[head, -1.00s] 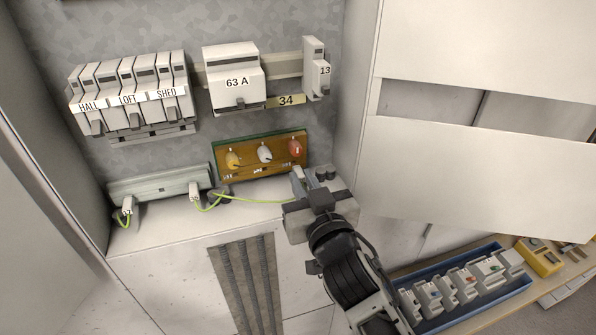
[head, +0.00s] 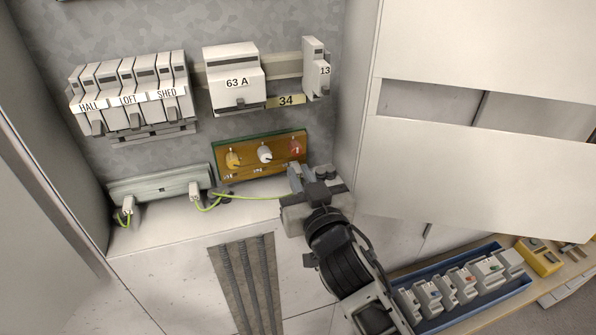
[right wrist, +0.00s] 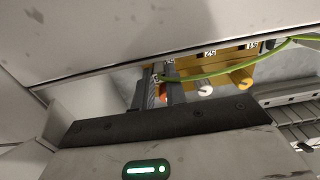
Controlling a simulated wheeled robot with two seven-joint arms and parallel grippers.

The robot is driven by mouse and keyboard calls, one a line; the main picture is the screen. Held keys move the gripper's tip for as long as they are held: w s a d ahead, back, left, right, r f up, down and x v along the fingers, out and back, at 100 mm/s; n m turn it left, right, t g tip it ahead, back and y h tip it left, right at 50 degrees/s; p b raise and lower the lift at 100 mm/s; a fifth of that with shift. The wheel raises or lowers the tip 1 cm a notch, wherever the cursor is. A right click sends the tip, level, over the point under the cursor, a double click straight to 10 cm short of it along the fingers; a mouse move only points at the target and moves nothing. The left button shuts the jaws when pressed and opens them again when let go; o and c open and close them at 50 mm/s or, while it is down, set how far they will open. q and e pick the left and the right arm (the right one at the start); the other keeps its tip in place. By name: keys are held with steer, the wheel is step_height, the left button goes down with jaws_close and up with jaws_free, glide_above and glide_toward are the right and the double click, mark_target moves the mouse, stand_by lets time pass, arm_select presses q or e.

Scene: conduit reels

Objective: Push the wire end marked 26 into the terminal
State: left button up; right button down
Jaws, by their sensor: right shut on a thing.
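My right gripper (head: 300,178) is shut on the end of a yellow-green wire (head: 245,197), just below the right end of the brown terminal block (head: 270,172). In the right wrist view, the wire (right wrist: 205,75) runs to a small white numbered tag (right wrist: 157,78) between my right fingers (right wrist: 158,92); its number is too small to read surely. The block carries an orange, a white and a red knob (head: 295,147). The red one shows close behind the fingers in the wrist view. The fingers hide the wire tip, so I cannot tell whether it touches the terminal. My left gripper is not in view.
A pale green bar (head: 160,183) at left holds white tags, with the wire leading from one. Breakers labelled HALL, LOFT and SHED (head: 128,95), a 63 A switch (head: 232,75) and a narrow 13 module (head: 316,70) sit above. A blue tray (head: 478,310) of modules lies lower right.

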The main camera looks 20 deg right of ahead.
steer(key=c, duration=1.3)
jaws_free()
steer(key=shift+c, duration=0.2)
